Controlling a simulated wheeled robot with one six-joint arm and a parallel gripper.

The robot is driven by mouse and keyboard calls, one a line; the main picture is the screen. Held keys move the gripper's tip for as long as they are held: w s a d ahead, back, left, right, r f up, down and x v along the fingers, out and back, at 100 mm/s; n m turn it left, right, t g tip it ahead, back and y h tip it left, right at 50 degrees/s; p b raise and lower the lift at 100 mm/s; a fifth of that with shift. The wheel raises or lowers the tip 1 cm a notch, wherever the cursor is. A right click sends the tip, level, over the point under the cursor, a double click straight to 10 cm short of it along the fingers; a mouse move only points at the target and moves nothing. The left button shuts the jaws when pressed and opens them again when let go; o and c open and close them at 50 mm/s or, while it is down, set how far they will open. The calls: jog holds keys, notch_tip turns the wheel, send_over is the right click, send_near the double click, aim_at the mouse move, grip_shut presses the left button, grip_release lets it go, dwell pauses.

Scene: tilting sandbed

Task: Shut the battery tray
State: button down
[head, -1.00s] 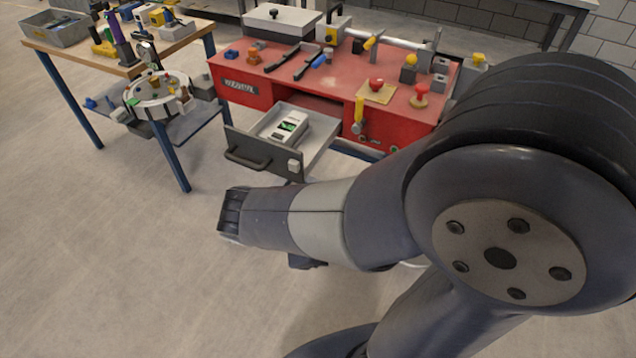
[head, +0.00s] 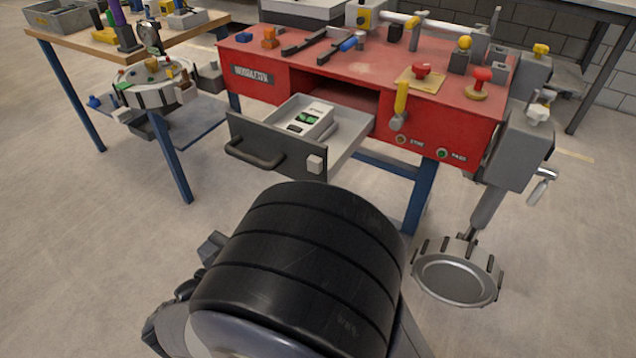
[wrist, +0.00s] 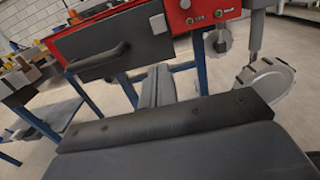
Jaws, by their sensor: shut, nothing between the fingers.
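The battery tray is a drawer with a dark grey front (head: 277,150), pulled out from the red workbench (head: 365,72) in the head view. A white battery-like block with green marks (head: 308,121) lies inside it. The tray front (wrist: 140,45) is tilted in the wrist view, with a black handle (wrist: 97,63) and a small pale latch block (wrist: 158,24) near its right end. My gripper (wrist: 157,78) is shut and empty in the wrist view, below and in front of the tray front; the exact gap is unclear. In the head view my arm hides the gripper.
A wooden-topped table (head: 110,50) with tools stands at the left, a round parts dish (head: 155,90) by its edge. A blue bench leg (head: 421,190) and a grey round-footed stand (head: 458,277) are at the right.

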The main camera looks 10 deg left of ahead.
jog(key=b+x, duration=0.3)
jog(key=x, duration=1)
jog(key=shift+w+d, duration=0.2)
jog(key=shift+w, duration=0.05)
jog(key=shift+r, duration=0.1)
jog(key=p, duration=0.2)
send_near(359, 136)
jog(key=w+d+r, duration=0.1)
jog(key=w, duration=0.2)
jog(key=w+d+r, duration=0.1)
jog(key=w+r, duration=0.1)
jog(key=w, duration=0.1)
jog(key=w+d+r, duration=0.1)
jog(key=w, duration=0.2)
jog(key=shift+w+d+r, duration=0.1)
jog(key=shift+d+r, duration=0.2)
jog(key=shift+d, duration=0.05)
jog(key=shift+w+r, duration=0.1)
jog(key=shift+r, duration=0.05)
jog(key=shift+r, duration=0.1)
